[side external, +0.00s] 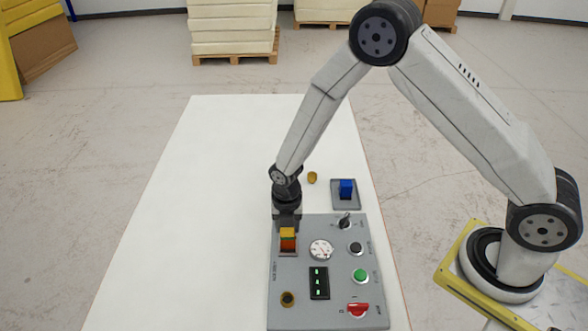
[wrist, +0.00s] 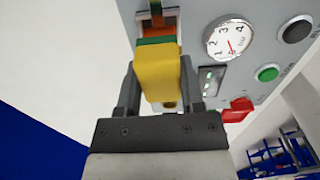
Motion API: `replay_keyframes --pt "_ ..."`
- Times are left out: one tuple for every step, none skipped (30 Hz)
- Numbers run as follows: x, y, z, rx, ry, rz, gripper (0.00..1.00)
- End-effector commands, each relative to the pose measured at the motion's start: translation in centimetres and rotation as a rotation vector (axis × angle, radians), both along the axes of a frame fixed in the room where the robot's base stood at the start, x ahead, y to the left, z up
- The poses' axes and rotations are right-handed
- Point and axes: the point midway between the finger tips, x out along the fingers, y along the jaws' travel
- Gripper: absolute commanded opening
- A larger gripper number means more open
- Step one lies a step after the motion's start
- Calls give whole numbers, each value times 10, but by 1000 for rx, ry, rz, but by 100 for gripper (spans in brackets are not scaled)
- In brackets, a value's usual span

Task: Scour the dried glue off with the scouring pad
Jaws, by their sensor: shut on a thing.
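My gripper (wrist: 158,85) is shut on the scouring pad (wrist: 158,72), a yellow block with a thin green layer on its far face. In the side view my gripper (side external: 287,221) is low over the upper left of the grey control panel (side external: 300,270), and the yellow top of the pad (side external: 288,232) shows. An orange-brown piece (side external: 288,245) is directly by the pad's green side; I cannot tell whether they touch. It also shows in the wrist view (wrist: 160,27). No patch is clearly recognisable as dried glue.
The panel carries a round gauge (side external: 321,250), a green button (side external: 360,275), a red switch (side external: 357,310), a toggle (side external: 345,221) and a brass-ringed hole (side external: 287,299). The white table's left side (side external: 190,230) is clear.

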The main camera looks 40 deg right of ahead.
Motion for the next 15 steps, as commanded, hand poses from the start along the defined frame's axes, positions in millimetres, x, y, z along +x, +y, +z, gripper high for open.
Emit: replay_keyframes --pt "-5 4 0 -1 2 2 0" --pt "-6 6 0 -1 2 2 0" --pt "-9 9 0 0 1 2 0" --pt "-11 11 0 0 1 2 0" --pt "-13 12 0 0 1 2 0" --pt "-15 15 0 0 1 2 0" --pt "-17 17 0 0 1 2 0" --pt "-19 19 0 0 1 2 0" --pt "-18 18 3 1 -1 0 0" --pt "-18 18 4 1 -1 -1 0" --pt "-17 18 14 2 -5 -1 0" --pt "-17 18 24 1 -4 -1 0" --pt "-18 18 25 1 -3 -1 0" --pt "-18 18 27 1 -2 -1 0" --pt "-18 18 30 1 -2 -1 0"
